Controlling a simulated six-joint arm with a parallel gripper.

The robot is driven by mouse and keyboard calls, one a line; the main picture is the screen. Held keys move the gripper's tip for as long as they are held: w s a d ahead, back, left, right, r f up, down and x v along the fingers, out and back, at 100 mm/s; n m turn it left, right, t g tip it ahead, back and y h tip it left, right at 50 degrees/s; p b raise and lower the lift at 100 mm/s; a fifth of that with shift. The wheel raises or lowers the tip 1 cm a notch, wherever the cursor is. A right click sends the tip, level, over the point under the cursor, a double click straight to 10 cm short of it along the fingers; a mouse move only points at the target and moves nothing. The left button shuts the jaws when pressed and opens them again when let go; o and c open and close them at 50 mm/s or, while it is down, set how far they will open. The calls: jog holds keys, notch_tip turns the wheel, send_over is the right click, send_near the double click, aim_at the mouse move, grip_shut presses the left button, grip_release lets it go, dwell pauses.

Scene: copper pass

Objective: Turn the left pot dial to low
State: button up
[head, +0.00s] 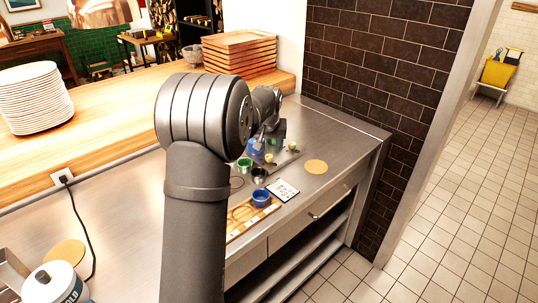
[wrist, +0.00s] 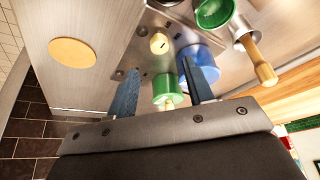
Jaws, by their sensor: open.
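In the wrist view, my gripper (wrist: 162,66) is open, its two blue fingers set apart and nothing visible held between them. A pale yellow dial (wrist: 158,42) stands on a steel plate just beyond the fingertips, apart from them. A green pot (wrist: 165,88) shows in the gap between the fingers, and a blue pot (wrist: 207,54) is partly behind the right finger. In the head view, the blue pot (head: 255,151) and a cream dial (head: 268,157) sit close below my gripper. My arm hides part of this area, and I cannot tell which dial is the left one.
A green cup (head: 244,165), a dark cup (head: 259,175), a blue bowl (head: 261,198) and a white card (head: 283,190) crowd the near side. A round tan disc (head: 316,167) lies to the right. Stacked wooden trays (head: 240,50) stand behind. The steel counter's right end is clear.

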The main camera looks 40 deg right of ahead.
aim_at(268, 156)
jog(key=x, duration=0.7)
jog(key=shift+d+f, duration=0.1)
jog(key=shift+f, duration=0.1)
jog(key=c, duration=1)
jog(key=shift+m, duration=0.3)
jog(key=m+g, duration=0.1)
jog(key=m, duration=0.1)
jog(key=m+g+h, duration=0.1)
jog(key=m, duration=0.2)
jog(key=shift+w+m, duration=0.2)
jog(key=shift+m, duration=0.1)
jog(key=m+g, duration=0.2)
jog(key=m, duration=0.3)
jog(key=shift+w, duration=0.15)
jog(key=shift+m, duration=0.4)
